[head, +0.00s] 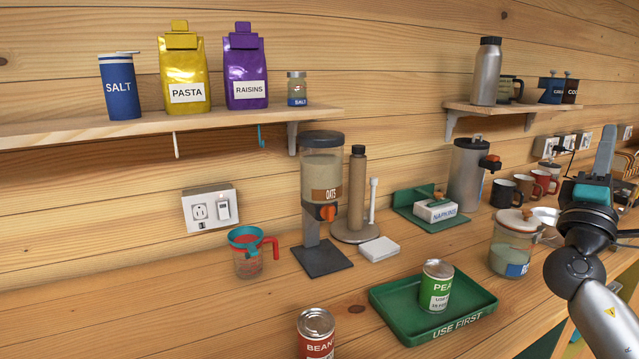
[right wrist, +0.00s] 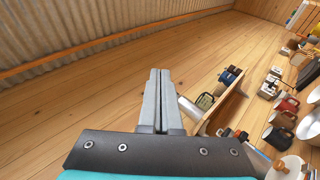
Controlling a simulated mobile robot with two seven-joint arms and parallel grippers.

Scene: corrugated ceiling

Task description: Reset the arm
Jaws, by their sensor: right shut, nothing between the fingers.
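My right arm comes in from the right edge in the head view. Its gripper (head: 606,150) points up, in front of the wall and apart from everything on the counter. In the right wrist view its two grey fingers (right wrist: 159,98) lie side by side, shut with nothing between them. My left gripper is in neither view.
A green tray (head: 387,318) on the counter holds a can of peas (head: 436,287); a beans can (head: 316,335) stands left of it. A jar (head: 512,250) is near my right arm. Shelves (head: 180,122) hold bags and bottles. An oats dispenser (head: 322,180) stands by the wall.

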